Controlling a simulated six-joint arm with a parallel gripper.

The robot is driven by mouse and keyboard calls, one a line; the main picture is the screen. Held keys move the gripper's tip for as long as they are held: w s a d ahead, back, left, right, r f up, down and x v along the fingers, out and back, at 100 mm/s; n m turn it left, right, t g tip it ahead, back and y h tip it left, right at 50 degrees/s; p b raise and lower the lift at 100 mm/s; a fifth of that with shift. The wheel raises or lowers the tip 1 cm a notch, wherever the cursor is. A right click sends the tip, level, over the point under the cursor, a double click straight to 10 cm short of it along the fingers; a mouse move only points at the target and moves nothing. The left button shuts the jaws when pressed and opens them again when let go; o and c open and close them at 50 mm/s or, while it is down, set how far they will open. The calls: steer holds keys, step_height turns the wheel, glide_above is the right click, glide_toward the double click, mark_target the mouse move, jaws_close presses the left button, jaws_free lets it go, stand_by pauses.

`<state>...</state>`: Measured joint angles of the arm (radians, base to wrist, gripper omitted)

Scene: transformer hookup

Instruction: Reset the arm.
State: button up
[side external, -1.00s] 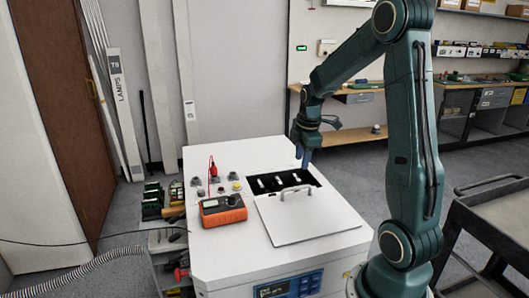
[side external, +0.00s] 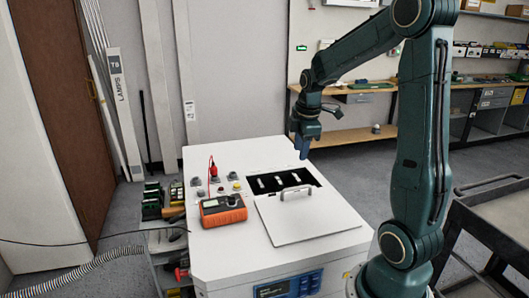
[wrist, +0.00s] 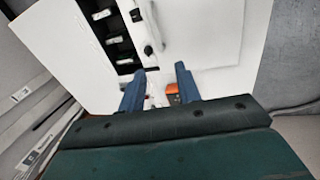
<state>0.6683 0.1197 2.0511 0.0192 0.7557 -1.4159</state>
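My gripper (side external: 302,146) hangs from my raised arm above the far right part of the white cabinet (side external: 215,255). In the wrist view its two blue fingers (wrist: 160,85) stand apart with a gap between them, and nothing is held. The cabinet's open black compartment (side external: 265,192) holds several light-coloured parts and also shows in the wrist view (wrist: 121,50). A flat lid with a handle (side external: 310,222) lies on the cabinet top beside the compartment.
An orange meter (side external: 223,210) sits on the cabinet top. A red probe (side external: 213,170) stands among several round terminals behind it. A dark cart (side external: 490,215) stands at the right. A workbench (side external: 345,137) runs along the back wall. The air around my gripper is clear.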

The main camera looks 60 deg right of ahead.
steer(key=s+a+r+m+t, duration=0.1)
steer(key=s+a+r+m, duration=0.15)
steer(key=a, duration=0.45)
steer(key=s+a+r+m+t, duration=0.15)
steer(key=a+r, duration=0.25)
steer(key=a, duration=0.4)
steer(key=s+a+m+t+y, duration=0.1)
steer(key=s+a+m, duration=0.3)
steer(key=s+a, duration=0.4)
steer(key=shift+s+a+r+y, duration=0.3)
steer(key=shift+a+r, duration=0.05)
steer(key=shift+a, duration=0.4)
